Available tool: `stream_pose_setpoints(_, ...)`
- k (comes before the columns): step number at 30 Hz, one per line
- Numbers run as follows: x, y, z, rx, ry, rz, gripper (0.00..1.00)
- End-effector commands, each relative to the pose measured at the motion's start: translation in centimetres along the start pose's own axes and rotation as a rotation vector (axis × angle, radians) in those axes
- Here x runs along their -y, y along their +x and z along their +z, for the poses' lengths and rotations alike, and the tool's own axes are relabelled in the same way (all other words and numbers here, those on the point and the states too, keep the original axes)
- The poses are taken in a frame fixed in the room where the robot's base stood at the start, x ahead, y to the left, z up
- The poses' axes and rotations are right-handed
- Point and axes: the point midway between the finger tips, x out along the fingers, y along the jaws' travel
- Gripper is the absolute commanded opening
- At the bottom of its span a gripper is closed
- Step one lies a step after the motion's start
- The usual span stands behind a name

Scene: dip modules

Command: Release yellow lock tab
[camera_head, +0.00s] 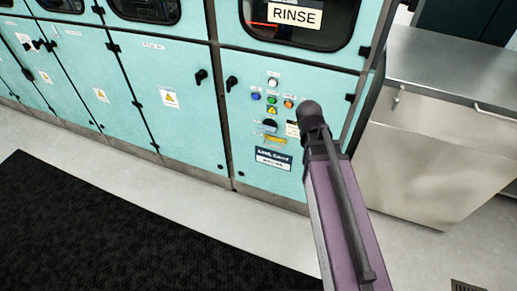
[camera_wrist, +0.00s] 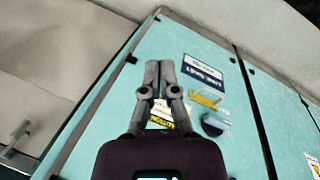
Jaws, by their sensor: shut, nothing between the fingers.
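The yellow lock tab (camera_head: 275,140) is a small bar on the turquoise RINSE cabinet panel, between a dark rotary knob (camera_head: 269,125) and a dark blue label plate (camera_head: 273,158). In the wrist view the tab (camera_wrist: 206,101) lies to the right of my gripper (camera_wrist: 159,66), between the label plate (camera_wrist: 203,74) and the knob (camera_wrist: 214,124). My gripper is shut, its two grey fingers together and empty. In that picture the fingers are apart from the tab; their distance from the panel is hard to tell. In the head view my arm hides the gripper.
Several coloured buttons (camera_head: 272,98) sit above the knob. Black door handles (camera_head: 232,84) and warning labels (camera_head: 169,97) mark the cabinet row. A steel cabinet (camera_head: 435,135) stands to the right. A black mat (camera_head: 110,225) lies on the pale floor in front.

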Motion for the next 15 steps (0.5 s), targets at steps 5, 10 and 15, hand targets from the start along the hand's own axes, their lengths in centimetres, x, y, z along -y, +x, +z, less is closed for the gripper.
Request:
stream_pose_setpoints(5, 0.9, 2.8, -1.9, 0.001, -0.036, 0.084, 0.0)
stream_pose_setpoints(10, 1.6, 4.5, -3.5, 0.001, -0.068, 0.163, 0.0)
stream_pose_setpoints(15, 2.4, 6.1, -5.1, -0.002, -0.099, 0.243, 0.0)
